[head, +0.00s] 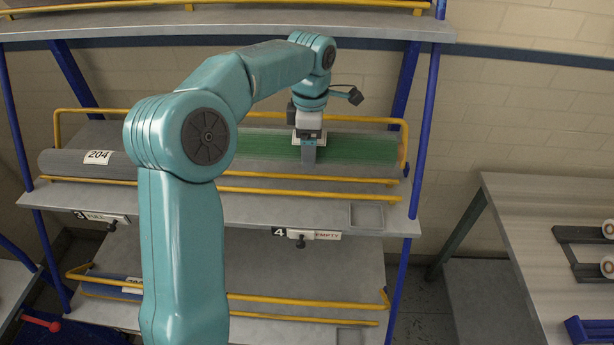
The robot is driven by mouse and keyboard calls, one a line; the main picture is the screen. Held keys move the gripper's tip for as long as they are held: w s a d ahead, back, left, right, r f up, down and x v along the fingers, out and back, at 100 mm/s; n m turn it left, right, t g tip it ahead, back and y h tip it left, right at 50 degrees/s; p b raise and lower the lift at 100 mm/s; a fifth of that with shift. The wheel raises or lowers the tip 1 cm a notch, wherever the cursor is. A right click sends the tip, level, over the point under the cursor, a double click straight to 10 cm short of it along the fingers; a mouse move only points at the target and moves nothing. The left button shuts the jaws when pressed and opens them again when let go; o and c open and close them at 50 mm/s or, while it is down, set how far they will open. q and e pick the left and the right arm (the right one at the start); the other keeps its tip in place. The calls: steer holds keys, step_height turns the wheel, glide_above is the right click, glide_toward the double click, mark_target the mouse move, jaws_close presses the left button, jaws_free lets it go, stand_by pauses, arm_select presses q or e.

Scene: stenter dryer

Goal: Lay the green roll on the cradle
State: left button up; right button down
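The green roll (360,148) lies lengthwise on the middle shelf of the rack, between yellow rails. My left arm covers its left part. My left gripper (308,155) points down at the roll, with its finger in front of or over the green surface. I cannot tell whether it touches the roll or how far its fingers are apart. What looks like the cradle (577,235), dark bars with pale rollers, stands on the table at the right and is cut off by the picture edge. My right gripper is not in view.
A grey roll (62,163) labelled 204 lies left on the same shelf. Blue uprights and yellow rails (310,193) frame the rack (335,213). Another roll (108,285) lies on the lower shelf. The grey table (520,225) is clear left of the bars; a floor gap separates it from the rack.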

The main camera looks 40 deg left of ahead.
arm_select(q)
steer(key=f, duration=0.5)
steer(key=f+p, duration=0.1)
steer(key=f, duration=0.2)
steer(key=shift+s+d, duration=0.1)
steer(key=shift+d, duration=0.15)
steer(key=shift+a+f, duration=0.2)
steer(key=shift+f, duration=0.1)
steer(key=o, duration=1.5)
steer(key=shift+f, duration=0.1)
step_height(320, 180, up, 12)
steer(key=shift+r, duration=0.2)
steer(key=shift+d, duration=0.1)
